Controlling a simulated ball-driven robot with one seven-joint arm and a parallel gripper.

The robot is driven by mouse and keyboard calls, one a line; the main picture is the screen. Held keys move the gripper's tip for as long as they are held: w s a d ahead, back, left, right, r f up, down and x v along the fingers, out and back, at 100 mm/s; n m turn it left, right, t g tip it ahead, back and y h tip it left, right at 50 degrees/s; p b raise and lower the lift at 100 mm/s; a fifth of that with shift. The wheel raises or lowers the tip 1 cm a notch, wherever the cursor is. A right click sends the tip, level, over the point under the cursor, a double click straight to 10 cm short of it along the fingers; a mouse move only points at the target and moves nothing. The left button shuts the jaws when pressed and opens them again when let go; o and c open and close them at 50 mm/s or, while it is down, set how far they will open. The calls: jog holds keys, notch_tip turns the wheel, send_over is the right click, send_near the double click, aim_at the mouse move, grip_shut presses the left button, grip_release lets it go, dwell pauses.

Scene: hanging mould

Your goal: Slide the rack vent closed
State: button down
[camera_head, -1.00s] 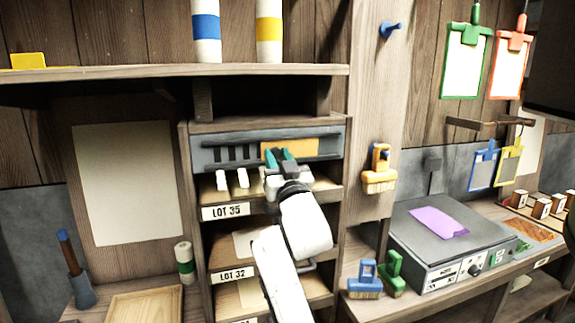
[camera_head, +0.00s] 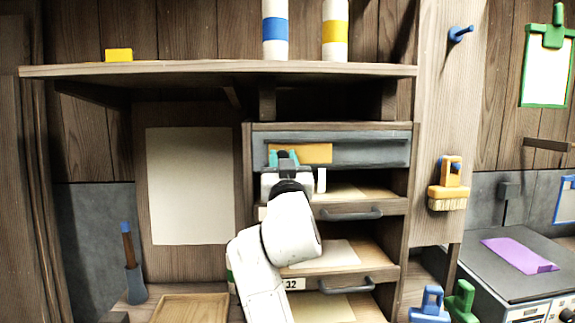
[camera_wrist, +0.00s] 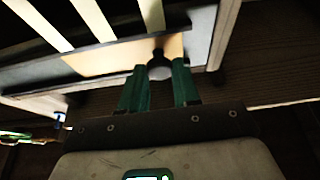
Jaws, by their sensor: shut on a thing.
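The rack vent is a grey panel (camera_head: 372,153) across the top of the rack. In the wrist view the fingers (camera_wrist: 160,83) are closed around a dark round knob (camera_wrist: 159,68) in front of the tan plate (camera_wrist: 115,55). The gripper hides the plate's lower left part in the head view.
Below the vent are open shelves with dark handles (camera_head: 350,213) and a white upright piece (camera_head: 322,181) close to my gripper. A wooden shelf (camera_head: 200,70) overhangs above. A post with a hanging yellow brush (camera_head: 449,188) stands to the right.

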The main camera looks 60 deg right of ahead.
jog(key=shift+w+a, duration=0.2)
jog(key=shift+w, duration=0.05)
jog(key=c, duration=0.8)
grip_release()
jog(key=shift+s, duration=0.1)
jog(key=shift+s+a+f, duration=0.2)
jog(key=shift+a+f, duration=0.05)
jog(key=shift+a, duration=0.05)
jog(key=b+v, duration=0.2)
jog(key=v, duration=0.7)
jog(key=shift+s+a+f, duration=0.1)
jog(key=shift+s+a, duration=0.15)
jog(key=shift+a, duration=0.05)
